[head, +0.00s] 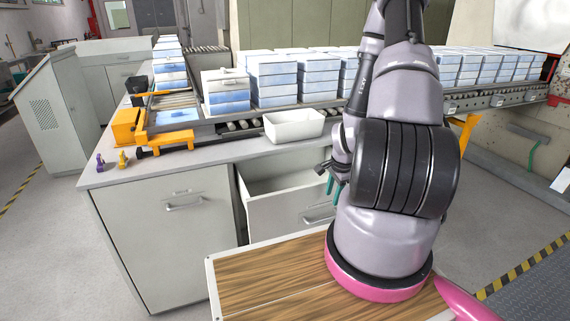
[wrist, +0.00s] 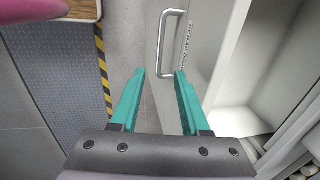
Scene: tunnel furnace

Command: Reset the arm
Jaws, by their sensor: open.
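My arm rises from the pink-ringed base on the right of the head view and bends over toward the counter. My gripper (head: 331,184) shows there as small teal fingers, partly hidden behind the arm, by the open drawer (head: 288,212).
A white bin (head: 293,127) stands on the counter (head: 180,161) above the drawer. Stacked blue-and-white boxes (head: 280,78) line the conveyor behind. Two small figures, purple and yellow, stand at the counter's left corner. Yellow-black floor tape (wrist: 103,75) runs along the floor.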

